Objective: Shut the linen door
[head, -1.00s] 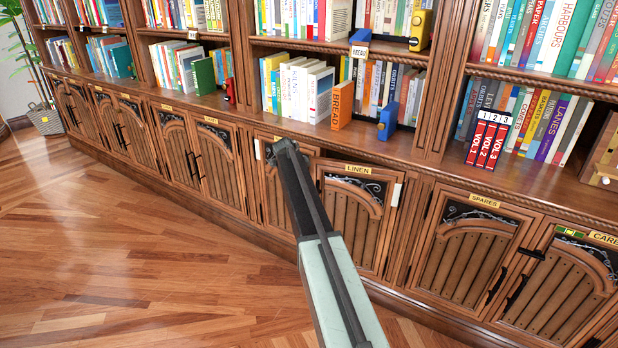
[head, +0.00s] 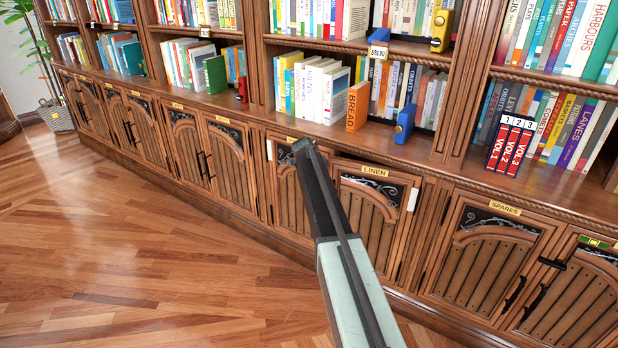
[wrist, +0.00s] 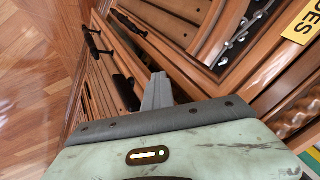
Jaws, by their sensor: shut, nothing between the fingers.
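The linen door (head: 362,215) is a brown panelled cabinet door under a yellow LINEN label (head: 375,171), in the middle of the head view. A dark gap shows along its top edge, so it looks slightly ajar. A white strip (head: 412,199) is at its upper right. My gripper (head: 303,149) is shut and empty, to the left of the label and in front of the neighbouring door (head: 290,195). My arm hides part of both doors. I cannot tell whether the gripper touches anything. In the wrist view the shut fingers (wrist: 157,92) point at panelled doors.
The spares door (head: 490,255) stands to the right, with black handles beside it. More cabinet doors (head: 205,165) run to the left. Shelves of books rise above the ledge, with red volumes (head: 510,145) at right. The wooden floor (head: 150,260) is clear at left.

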